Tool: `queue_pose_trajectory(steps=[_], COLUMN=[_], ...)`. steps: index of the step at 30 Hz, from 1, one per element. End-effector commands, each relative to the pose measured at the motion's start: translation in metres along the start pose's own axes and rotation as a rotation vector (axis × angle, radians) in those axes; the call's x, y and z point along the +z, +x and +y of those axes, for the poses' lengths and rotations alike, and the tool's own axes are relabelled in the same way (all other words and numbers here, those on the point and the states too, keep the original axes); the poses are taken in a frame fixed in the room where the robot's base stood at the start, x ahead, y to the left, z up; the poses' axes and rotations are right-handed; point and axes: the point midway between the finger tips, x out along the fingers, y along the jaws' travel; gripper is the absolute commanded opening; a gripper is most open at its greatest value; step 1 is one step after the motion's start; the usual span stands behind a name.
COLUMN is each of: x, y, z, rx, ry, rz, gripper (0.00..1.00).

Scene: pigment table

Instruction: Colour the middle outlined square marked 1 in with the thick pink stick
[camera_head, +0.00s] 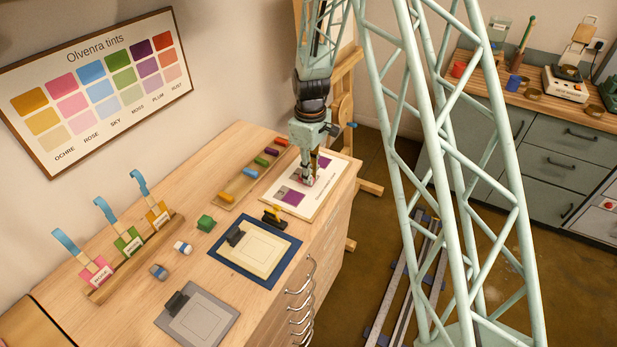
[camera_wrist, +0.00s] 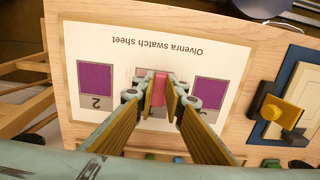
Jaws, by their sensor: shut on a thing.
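The swatch sheet (camera_wrist: 160,50) lies on a board on the table; its printed title shows upside down in the wrist view. In the head view the sheet (camera_head: 323,187) is at the table's far right end. My gripper (camera_wrist: 157,100) is shut on the thick pink stick (camera_wrist: 159,87) over the middle outlined square (camera_wrist: 140,72), which is mostly hidden by the stick and fingers. Whether the stick touches the paper I cannot tell. Purple fills the square marked 2 (camera_wrist: 95,77) and the other outer square (camera_wrist: 209,91). In the head view my gripper (camera_head: 308,178) hangs over the sheet.
A wooden tray (camera_head: 236,188) with several coloured sticks lies beside the sheet. A blue board (camera_head: 228,258) with a clipped pad and a black-and-yellow item (camera_head: 273,216) are nearer.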

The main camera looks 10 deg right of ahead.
Motion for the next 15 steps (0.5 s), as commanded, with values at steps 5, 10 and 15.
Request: queue_pose_trajectory(steps=[5, 10, 15], x=[-0.0001, 0.0002, 0.0003], y=[0.0008, 0.0012, 0.0015], z=[0.0075, 0.0105, 0.0108], rx=[0.000, 0.000, 0.000], ry=[0.001, 0.000, 0.000], rz=[0.000, 0.000, 0.000], gripper=[0.02, 0.02, 0.02])
